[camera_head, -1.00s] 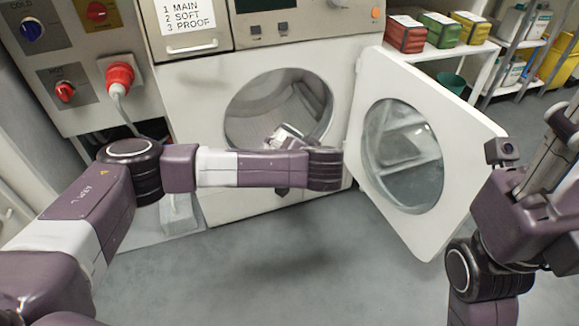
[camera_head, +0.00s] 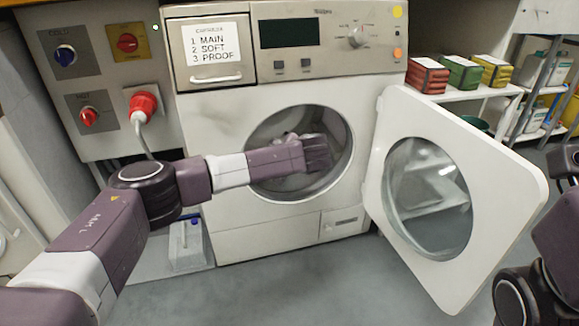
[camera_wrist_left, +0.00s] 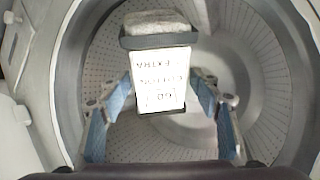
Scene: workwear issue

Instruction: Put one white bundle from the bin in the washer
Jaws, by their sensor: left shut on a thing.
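The washer (camera_head: 215,140) stands ahead with its round door (camera_head: 515,205) swung open to the right. My left arm reaches into the drum opening, and its gripper is mostly hidden there in the head view. In the left wrist view my left gripper (camera_wrist_left: 158,98) is shut on a white bundle (camera_wrist_left: 157,22), which has a dark band and a white label with upside-down print. The perforated drum (camera_wrist_left: 262,85) surrounds the bundle, which appears held inside the mouth, clear of the drum's back. My right gripper is out of view; only part of that arm shows at the right edge.
A wall panel with knobs and a red plug (camera_head: 143,103) is at the left. A jug with a blue cap (camera_head: 187,250) stands on the floor left of the washer. Red, green and yellow packs sit on a white shelf (camera_head: 455,96) at right. The floor in front is clear.

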